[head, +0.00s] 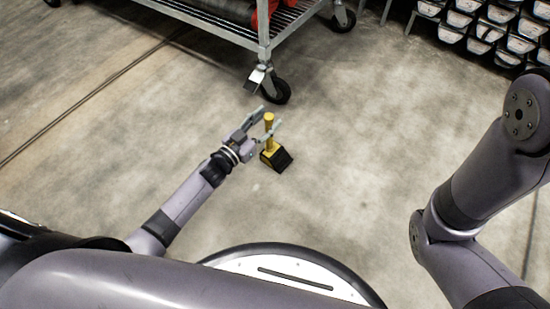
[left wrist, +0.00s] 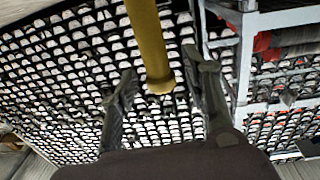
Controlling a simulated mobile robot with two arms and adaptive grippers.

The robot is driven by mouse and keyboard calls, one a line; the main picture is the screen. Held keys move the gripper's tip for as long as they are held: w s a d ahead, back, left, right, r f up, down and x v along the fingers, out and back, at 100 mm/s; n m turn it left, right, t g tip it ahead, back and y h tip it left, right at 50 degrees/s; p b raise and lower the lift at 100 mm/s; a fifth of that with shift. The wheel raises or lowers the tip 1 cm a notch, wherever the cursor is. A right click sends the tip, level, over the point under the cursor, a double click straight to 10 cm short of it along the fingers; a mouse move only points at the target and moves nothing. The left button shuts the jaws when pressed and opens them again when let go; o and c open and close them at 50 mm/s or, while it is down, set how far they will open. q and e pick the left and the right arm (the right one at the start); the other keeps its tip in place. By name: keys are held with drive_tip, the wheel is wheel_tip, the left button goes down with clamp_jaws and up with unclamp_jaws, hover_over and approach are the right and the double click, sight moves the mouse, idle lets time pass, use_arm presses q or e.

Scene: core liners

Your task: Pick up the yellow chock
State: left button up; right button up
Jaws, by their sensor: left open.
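The yellow chock (head: 270,157) stands on the concrete floor, with a black, wedge-shaped base and a yellow post rising from it to a knob on top. My left gripper (head: 268,119) is open, its fingers on either side of the post near the top. In the left wrist view the yellow post (left wrist: 149,45) comes down from the top edge between the two open fingers (left wrist: 165,82), with a gap on each side. The chock's base is out of that view. My right arm shows at the right of the head view, but its gripper is out of frame.
A metal cart (head: 264,40) on casters stands just beyond the chock, its nearest caster (head: 275,91) close to my left gripper. Racks of stacked core liners (head: 490,30) stand at the upper right.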

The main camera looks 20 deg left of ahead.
use_arm(q)
drive_tip(key=shift+w+d, duration=0.3)
drive_tip(key=shift+w, duration=0.35)
drive_tip(key=shift+c, duration=0.4)
clamp_jaws()
drive_tip(key=shift+r, duration=0.1)
